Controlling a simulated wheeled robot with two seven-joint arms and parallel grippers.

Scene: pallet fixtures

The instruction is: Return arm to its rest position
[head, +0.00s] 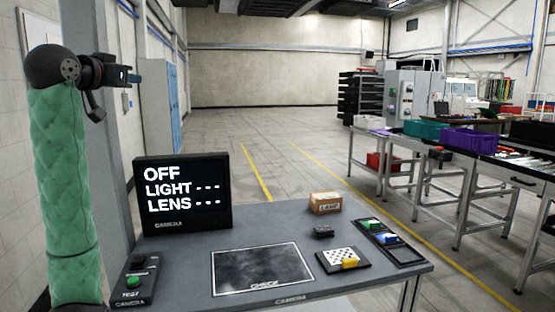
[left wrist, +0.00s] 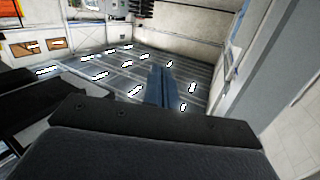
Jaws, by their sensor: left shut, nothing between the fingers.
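My left arm (head: 62,185), in a green quilted sleeve, stands upright at the left edge of the head view. Its black wrist is bent at the top, and my left gripper (head: 134,78) points right, shut and empty. It is raised well above the table and the monitor, apart from both, in front of a grey pillar. The left wrist view looks across the room's floor (left wrist: 125,72), with a dark part filling its lower half. My right arm and gripper are not in view.
Benches with crates stand at the right. The middle floor is clear.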

